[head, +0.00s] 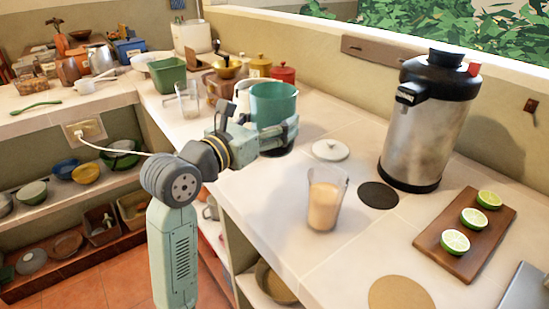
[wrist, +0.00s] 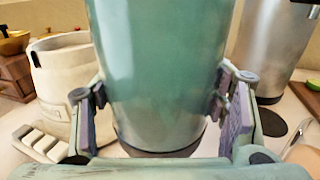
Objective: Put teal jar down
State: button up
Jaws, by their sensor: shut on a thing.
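The teal jar (head: 273,102) is upright and open-topped, above the tiled counter (head: 262,200). My gripper (head: 272,138) is shut around its lower body from the near side. In the wrist view the teal jar (wrist: 160,65) fills the middle, with a finger on each side of it (wrist: 163,108). A dark band or disc shows at its bottom. I cannot tell whether the jar touches the counter. A white lid with a knob (head: 330,150) lies on the counter to its right.
A cream canister (wrist: 62,80) stands close to the jar's left in the wrist view. A glass of tan drink (head: 324,200), dark disc (head: 378,195), steel urn (head: 428,120), lime board (head: 466,236) and cork disc (head: 401,293) are to the right. Canisters (head: 283,74) stand behind.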

jog(key=shift+f+p, duration=0.4)
jog(key=shift+f, duration=3.6)
jog(key=shift+f, duration=0.15)
jog(key=o, duration=1.6)
jog(key=shift+c, duration=0.2)
jog(key=shift+r, duration=0.2)
jog(key=b+v, duration=0.4)
jog(key=v, duration=0.8)
